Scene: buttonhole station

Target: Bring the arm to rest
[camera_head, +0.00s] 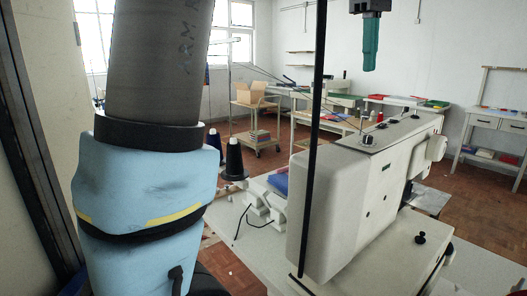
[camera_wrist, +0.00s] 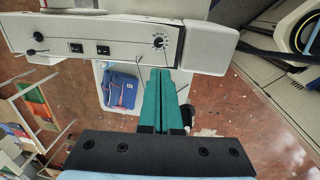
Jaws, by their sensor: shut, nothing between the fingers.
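My gripper (camera_wrist: 165,72) points away from the wrist camera with its two long green fingers pressed together and nothing between them. In the head view my gripper (camera_head: 369,68) hangs fingers-down at the top, apart from everything around it. The pale sewing machine (camera_head: 345,205) stands below it in that view. In the wrist view the machine (camera_wrist: 100,42) crosses the top, with switches and a dial on its face. The fingertips overlap its lower edge in the picture; the gap cannot be judged there. My arm's upper part fills the left of the head view.
A pale tray (camera_wrist: 118,106) holds folded blue cloth (camera_wrist: 121,90). A dark thread cone (camera_head: 234,160) stands near the machine table (camera_head: 225,215). A thin black upright pole (camera_head: 313,120) rises before the machine. A cart with an open carton (camera_head: 252,94) and shelves stand farther back.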

